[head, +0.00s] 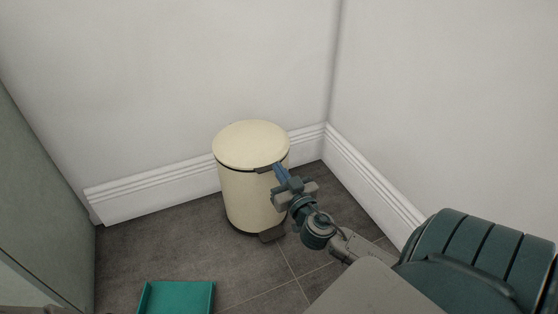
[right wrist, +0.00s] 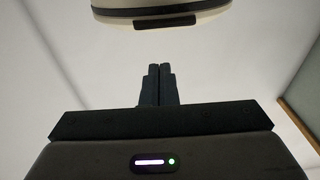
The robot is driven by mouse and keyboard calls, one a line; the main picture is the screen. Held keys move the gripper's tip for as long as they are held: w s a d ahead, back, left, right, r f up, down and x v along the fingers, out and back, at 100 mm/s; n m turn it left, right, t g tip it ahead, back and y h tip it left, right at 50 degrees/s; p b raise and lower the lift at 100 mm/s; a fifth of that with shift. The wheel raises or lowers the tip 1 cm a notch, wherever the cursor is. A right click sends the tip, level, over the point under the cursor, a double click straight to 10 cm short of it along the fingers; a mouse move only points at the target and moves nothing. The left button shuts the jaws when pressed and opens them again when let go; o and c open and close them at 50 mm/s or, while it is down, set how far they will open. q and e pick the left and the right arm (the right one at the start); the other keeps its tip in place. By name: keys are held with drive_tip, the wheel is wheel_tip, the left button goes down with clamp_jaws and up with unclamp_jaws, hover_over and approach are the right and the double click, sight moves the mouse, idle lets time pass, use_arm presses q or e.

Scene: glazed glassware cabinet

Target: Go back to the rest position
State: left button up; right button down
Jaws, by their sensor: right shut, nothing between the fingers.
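My right gripper (head: 279,170) is in front of the cream pedal bin (head: 248,195), close to the handle tab at its lid rim. Whether it touches the tab cannot be told from the head view. In the right wrist view the two fingers (right wrist: 159,70) are together with nothing between them, and the bin's rim and dark tab (right wrist: 165,21) show beyond the tips. The bin stands upright on the floor with its lid (head: 250,145) down. My left gripper is not in view.
A teal tray-like object (head: 177,298) lies on the dark tiled floor at the bottom. A grey-green cabinet side (head: 45,190) stands at the left. White walls with skirting (head: 370,180) meet in a corner behind the bin. Floor left of the bin is clear.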

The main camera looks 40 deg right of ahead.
drive_tip(key=f+v, duration=0.1)
drive_tip(key=v, duration=0.5)
drive_tip(key=shift+s+f, duration=0.3)
drive_tip(key=shift+a, duration=0.1)
